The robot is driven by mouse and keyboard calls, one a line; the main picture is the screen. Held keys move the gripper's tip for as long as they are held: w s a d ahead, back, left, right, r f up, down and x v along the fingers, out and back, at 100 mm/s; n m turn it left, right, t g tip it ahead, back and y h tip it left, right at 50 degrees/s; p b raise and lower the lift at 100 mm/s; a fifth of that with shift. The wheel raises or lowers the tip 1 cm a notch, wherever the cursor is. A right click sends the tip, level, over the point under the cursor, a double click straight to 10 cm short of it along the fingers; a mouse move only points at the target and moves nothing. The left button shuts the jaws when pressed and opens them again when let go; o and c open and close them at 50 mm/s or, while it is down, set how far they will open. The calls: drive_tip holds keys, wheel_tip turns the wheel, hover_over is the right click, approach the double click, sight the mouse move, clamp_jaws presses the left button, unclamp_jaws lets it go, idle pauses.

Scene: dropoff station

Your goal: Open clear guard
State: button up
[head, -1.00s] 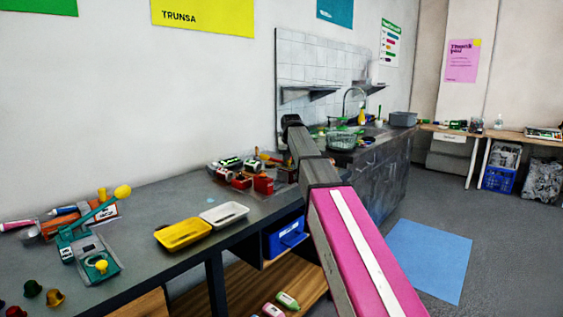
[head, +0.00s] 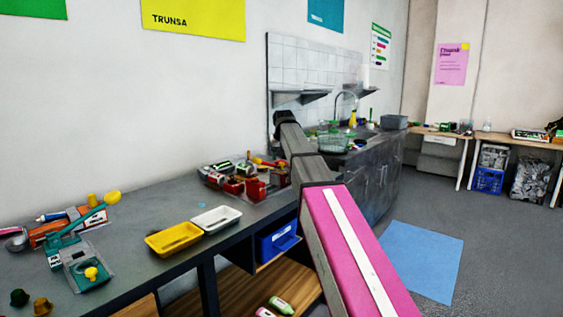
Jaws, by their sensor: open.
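A teal machine (head: 65,238) with a long lever ending in a yellow knob (head: 111,197) stands at the left of the grey workbench. On its front part, a grey box-like base carries a smaller yellow knob (head: 91,273). A clear guard cannot be made out for certain; the pale housing around this knob is too small to read. My arm reaches forward from the lower right towards the sink side, well to the right of the machine. Its far dark end shows, but no gripper fingers can be seen.
A yellow tray (head: 154,246) and a white tray (head: 236,217) lie mid-bench. Red bins (head: 255,191) with assorted items stand farther along. A blue bin (head: 278,244) sits on the shelf below. A blue mat (head: 425,262) lies on open floor at right.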

drive_tip(key=v, duration=0.7)
drive_tip(key=shift+r, duration=0.25)
drive_tip(key=shift+s+f, duration=0.1)
drive_tip(key=shift+s, duration=0.05)
